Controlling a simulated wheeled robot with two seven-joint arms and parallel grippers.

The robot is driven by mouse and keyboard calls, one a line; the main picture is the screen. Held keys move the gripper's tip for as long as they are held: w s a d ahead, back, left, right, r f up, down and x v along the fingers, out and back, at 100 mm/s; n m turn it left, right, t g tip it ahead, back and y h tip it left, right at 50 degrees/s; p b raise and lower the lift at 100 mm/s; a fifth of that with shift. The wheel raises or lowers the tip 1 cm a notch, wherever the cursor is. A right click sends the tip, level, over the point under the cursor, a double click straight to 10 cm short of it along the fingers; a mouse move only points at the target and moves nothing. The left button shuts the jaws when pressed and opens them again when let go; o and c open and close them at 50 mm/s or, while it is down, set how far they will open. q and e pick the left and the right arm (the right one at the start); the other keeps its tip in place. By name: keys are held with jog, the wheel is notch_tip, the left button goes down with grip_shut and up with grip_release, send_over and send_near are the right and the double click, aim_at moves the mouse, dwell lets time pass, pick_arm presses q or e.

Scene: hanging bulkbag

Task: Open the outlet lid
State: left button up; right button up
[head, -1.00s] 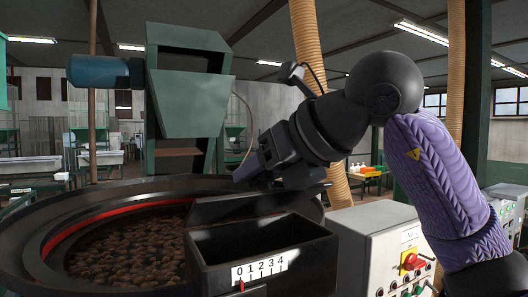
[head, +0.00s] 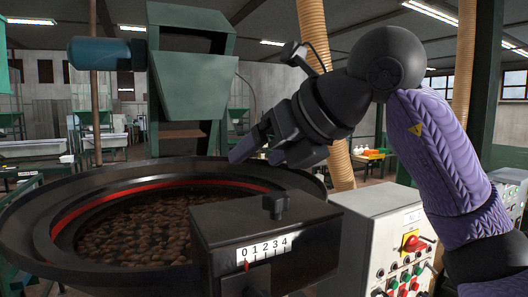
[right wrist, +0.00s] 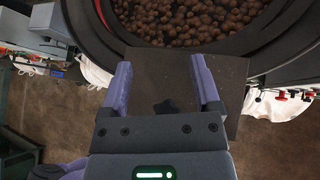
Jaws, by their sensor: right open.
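The outlet box (head: 270,258) is black, with a 0–4 scale on its front, at the lower middle of the head view. Its lid (head: 235,216) lies flat over the top, shut, with a dark knob (head: 276,205) standing up from it. My right gripper (head: 258,152) is open and empty, above and behind the knob and apart from it. In the right wrist view, the lid (right wrist: 225,80) lies beyond and between the spread fingers (right wrist: 160,66), and the dark knob (right wrist: 165,107) shows close to the gripper body. My left gripper is out of view.
A round black pan (head: 40,235) with a red inner band holds many brown nuts or beans behind the box. A control cabinet (head: 380,235) with buttons stands close on the right. A green hopper (head: 190,85) rises behind the pan.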

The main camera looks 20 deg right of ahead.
jog(key=shift+s+d+r, duration=0.15)
jog(key=shift+s+r, duration=0.05)
jog(key=shift+s, duration=0.1)
jog(key=b+v, duration=0.1)
jog(key=v, duration=0.8)
jog(key=shift+b, duration=0.35)
